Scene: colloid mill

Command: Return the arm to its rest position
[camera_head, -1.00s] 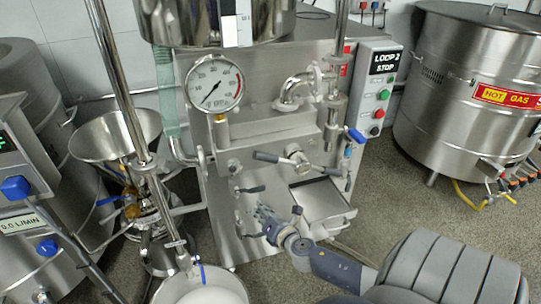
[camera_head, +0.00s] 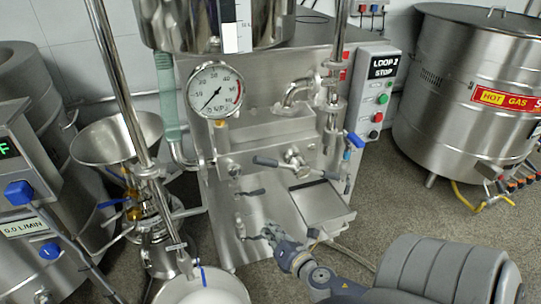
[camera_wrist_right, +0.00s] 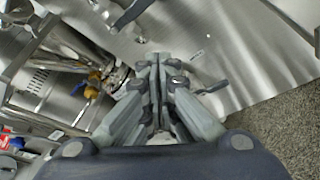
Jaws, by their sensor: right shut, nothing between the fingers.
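My right gripper (camera_head: 270,231) is in front of the lower part of the steel mill cabinet (camera_head: 222,215) in the head view. Its arm comes in from the lower right. In the right wrist view the fingers of the right gripper (camera_wrist_right: 158,62) are together, with nothing between them. A steel panel with black-handled levers lies beyond the fingertips. My left gripper does not show in either view.
A pressure gauge (camera_head: 215,90), a black-handled valve (camera_head: 293,158) and a steel tray (camera_head: 318,203) are on the cabinet's front. A funnel (camera_head: 115,138) and a white-filled bowl (camera_head: 205,292) stand left. A hot gas vessel (camera_head: 465,100) stands right. Speckled floor (camera_head: 410,200) is open between.

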